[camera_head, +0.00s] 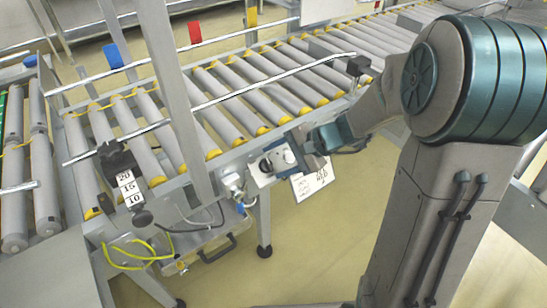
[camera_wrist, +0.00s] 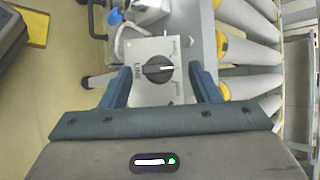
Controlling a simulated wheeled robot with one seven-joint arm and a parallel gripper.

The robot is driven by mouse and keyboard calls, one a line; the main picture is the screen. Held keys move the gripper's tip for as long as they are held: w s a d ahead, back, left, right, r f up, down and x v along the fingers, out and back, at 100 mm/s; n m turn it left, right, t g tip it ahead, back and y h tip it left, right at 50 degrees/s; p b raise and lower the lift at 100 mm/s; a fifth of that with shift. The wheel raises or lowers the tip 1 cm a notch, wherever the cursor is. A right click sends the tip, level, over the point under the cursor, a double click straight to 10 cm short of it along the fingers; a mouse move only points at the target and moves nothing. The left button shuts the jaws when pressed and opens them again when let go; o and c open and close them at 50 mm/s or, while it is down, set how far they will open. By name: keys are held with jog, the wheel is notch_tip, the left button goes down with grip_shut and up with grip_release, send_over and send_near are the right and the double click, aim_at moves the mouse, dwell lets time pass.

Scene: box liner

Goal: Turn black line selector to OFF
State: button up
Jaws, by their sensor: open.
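The black line selector (camera_wrist: 157,69) is a round knob on a pale panel (camera_wrist: 150,95), with the word LINE beside it in the wrist view. Its white pointer mark faces right in that picture, between small labels too blurred to read. In the head view the selector (camera_head: 265,165) shows small on the control box (camera_head: 260,179) at the conveyor's side. My gripper (camera_wrist: 160,72) is open, with one blue finger on each side of the knob and a visible gap on both sides. In the head view my gripper (camera_head: 307,150) is just right of the box, partly hidden by the arm.
The roller conveyor (camera_head: 235,100) runs behind the box. A grey upright post (camera_head: 180,100) stands left of it. A white tag (camera_head: 312,180) hangs below the gripper. Cables and fittings (camera_head: 233,183) are left of the box. The floor in front (camera_head: 320,250) is clear.

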jog(key=p+v, duration=0.3)
jog(key=v, duration=0.9)
jog(key=shift+r, duration=0.1)
